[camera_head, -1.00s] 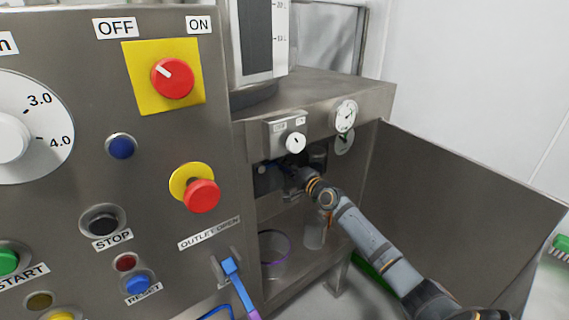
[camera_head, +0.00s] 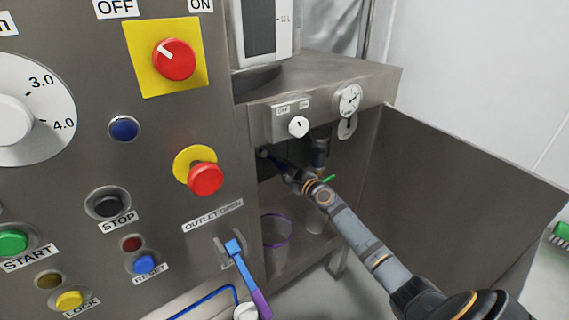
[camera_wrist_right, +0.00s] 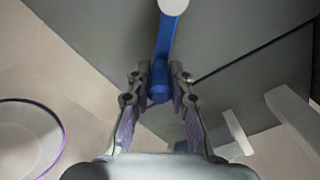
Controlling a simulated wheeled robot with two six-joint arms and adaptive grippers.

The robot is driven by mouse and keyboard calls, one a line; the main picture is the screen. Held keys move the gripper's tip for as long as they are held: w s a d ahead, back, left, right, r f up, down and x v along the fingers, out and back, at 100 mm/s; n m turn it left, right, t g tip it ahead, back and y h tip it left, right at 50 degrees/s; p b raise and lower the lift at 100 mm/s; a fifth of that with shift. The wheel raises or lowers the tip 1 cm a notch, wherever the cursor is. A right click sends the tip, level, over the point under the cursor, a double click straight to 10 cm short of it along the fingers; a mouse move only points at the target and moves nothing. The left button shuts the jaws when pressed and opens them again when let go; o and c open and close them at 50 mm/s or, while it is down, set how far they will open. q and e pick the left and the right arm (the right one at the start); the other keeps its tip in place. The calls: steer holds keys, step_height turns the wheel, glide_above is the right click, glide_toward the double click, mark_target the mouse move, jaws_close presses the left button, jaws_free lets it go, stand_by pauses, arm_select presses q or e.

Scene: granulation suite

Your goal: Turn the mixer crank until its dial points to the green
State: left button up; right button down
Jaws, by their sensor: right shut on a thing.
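The blue crank (camera_wrist_right: 165,42) shows in the right wrist view, running from a pale round hub down between my fingers. My right gripper (camera_wrist_right: 160,88) is shut on the crank's lower knob end. A round white dial (camera_head: 349,99) with a dark needle is on the bay's upper front. No green mark on either dial can be made out. My left gripper is not in view.
The steel panel (camera_head: 90,175) at left carries switches, buttons and a blue outlet lever (camera_head: 240,265). A steel side panel (camera_head: 470,190) bounds the bay at right. A purple-rimmed container (camera_head: 277,230) stands below my gripper.

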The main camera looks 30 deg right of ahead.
steer(key=shift+a+f+m, duration=0.2)
steer(key=shift+f+m, duration=0.05)
steer(key=shift+m, duration=0.15)
steer(key=c, duration=1.2)
jaws_free()
steer(key=shift+s, duration=0.2)
steer(key=s, duration=1.1)
steer(key=shift+s+d, duration=0.3)
steer(key=shift+d, duration=0.1)
